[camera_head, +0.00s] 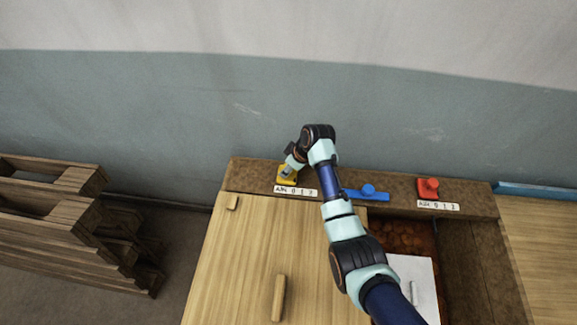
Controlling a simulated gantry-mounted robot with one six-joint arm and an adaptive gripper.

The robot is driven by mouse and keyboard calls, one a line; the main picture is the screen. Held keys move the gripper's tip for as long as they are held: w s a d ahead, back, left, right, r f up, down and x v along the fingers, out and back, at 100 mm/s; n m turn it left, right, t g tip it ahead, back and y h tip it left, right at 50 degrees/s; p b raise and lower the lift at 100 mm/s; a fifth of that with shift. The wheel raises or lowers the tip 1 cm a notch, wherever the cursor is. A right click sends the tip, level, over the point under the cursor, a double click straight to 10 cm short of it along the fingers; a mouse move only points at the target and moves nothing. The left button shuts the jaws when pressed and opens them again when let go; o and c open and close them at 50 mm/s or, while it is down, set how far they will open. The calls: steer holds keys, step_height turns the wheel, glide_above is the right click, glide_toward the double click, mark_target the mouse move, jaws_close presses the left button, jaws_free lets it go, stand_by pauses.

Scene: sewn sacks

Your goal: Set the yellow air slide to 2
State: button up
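The yellow air slide (281,181) is at the left end of the brown ledge along the wall. It is partly hidden by my gripper. A white label strip (296,191) with AIR and numbers lies just in front of it; the numbers look like 0 1 2 but are small. My gripper (287,171) points down at the yellow slide, over or against it. Whether its fingers touch or hold the slide's knob is too small to tell. Which number the slide stands at is hidden.
A blue slide (369,192) and a red slide (428,188) with its own label (438,206) sit farther right on the ledge (245,173). A wooden lid (245,270) with a handle lies in front. Pallets (60,225) stand at the left. A white sheet (418,275) is right of my arm.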

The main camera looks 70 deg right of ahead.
jaws_close()
steer(key=shift+s, duration=0.1)
steer(key=s+p, duration=0.1)
steer(key=s+d+p, duration=0.1)
steer(key=s, duration=0.1)
steer(key=s+p, duration=0.1)
steer(key=s, duration=0.1)
steer(key=shift+s+d+r, duration=0.15)
steer(key=shift+s+d, duration=0.05)
steer(key=shift+d, duration=0.1)
steer(key=shift+s+d, duration=0.1)
steer(key=shift+s, duration=0.05)
steer(key=shift+o, duration=1.6)
jaws_free()
steer(key=shift+s, duration=0.15)
